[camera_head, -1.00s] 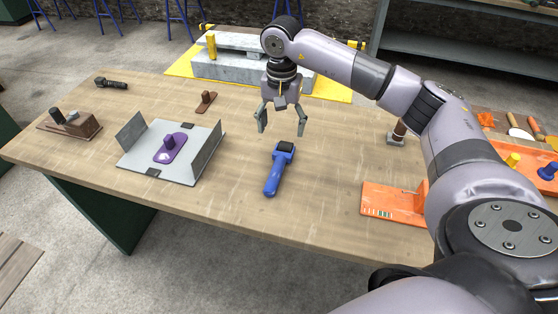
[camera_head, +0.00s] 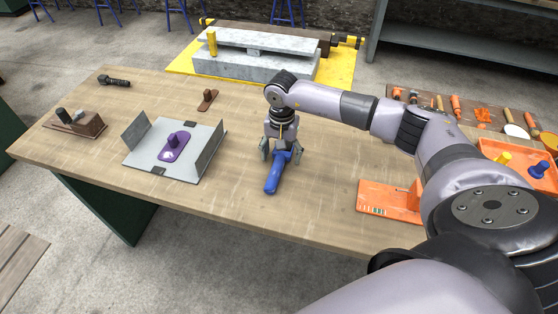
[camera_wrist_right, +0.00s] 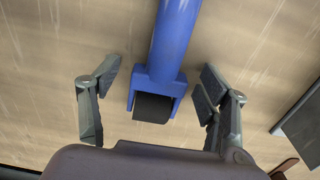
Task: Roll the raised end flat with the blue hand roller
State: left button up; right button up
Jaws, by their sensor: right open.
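The blue hand roller (camera_head: 273,182) lies on the wooden table, its handle toward the front edge. In the right wrist view the blue roller (camera_wrist_right: 173,38) shows its dark cylinder between the fingers. My right gripper (camera_head: 282,156) is open above the roller's head, one finger on each side. In the wrist view my right gripper (camera_wrist_right: 157,82) has gaps on both sides of the roller. A grey plate (camera_head: 140,163) with upright flaps at its left and right ends lies left of it. A purple handled block (camera_head: 173,147) rests on the plate. My left gripper is not in view.
An orange bracket (camera_head: 385,202) and an orange tray (camera_head: 505,156) are on the right. A brown block (camera_head: 88,124), a dark tool (camera_head: 114,81) and a small brown handled piece (camera_head: 207,99) are on the left. The table between plate and roller is clear.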

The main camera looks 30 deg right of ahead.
jog(key=c, duration=1.3)
